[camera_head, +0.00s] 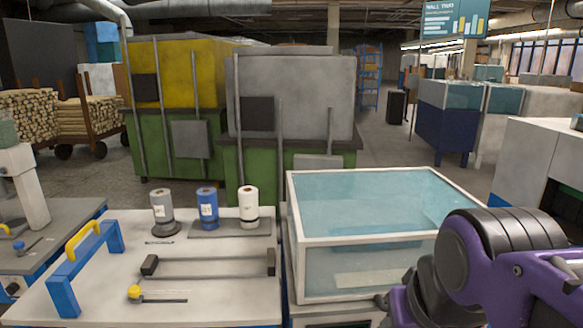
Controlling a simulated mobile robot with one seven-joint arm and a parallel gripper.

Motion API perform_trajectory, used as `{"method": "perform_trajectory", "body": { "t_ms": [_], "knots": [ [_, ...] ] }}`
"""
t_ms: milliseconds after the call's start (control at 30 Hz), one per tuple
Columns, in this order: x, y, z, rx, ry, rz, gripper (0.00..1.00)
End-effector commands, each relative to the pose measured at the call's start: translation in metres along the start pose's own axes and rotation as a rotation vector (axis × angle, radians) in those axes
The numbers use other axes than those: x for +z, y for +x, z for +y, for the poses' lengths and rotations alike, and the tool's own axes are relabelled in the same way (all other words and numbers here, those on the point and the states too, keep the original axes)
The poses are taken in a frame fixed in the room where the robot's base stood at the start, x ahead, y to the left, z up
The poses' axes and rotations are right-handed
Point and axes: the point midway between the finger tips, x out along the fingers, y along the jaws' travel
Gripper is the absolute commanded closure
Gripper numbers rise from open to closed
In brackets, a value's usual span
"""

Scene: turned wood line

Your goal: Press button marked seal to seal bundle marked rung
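I cannot make out a button marked seal or a bundle marked rung. A white-framed box with a clear bluish lid (375,205) stands at the front right. A pale flat strip (380,279) shows through its front pane. I cannot tell what the strip is. Below the box, the top of a dark panel (340,321) is cut off by the bottom edge. My purple and black arm covers the box's lower right corner. My gripper is not in view.
Left of the box, a white bench (215,290) bears grey, blue and white rolls (208,209), a dark bar (208,264), a yellow-knobbed lever (134,293) and a blue frame with a yellow handle (84,241). Green and grey cabinets (290,165) stand behind. Stacked wood (90,112) is far left.

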Motion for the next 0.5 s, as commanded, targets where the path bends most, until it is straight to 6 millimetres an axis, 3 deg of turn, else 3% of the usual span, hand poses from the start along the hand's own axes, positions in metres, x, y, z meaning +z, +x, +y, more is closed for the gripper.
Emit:
{"method": "perform_trajectory", "body": {
  "t_ms": [33,167,500],
  "knots": [
    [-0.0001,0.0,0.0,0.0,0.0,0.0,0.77],
    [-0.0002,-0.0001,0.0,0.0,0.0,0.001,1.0],
    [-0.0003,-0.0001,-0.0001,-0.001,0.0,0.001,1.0]
  ]
}}
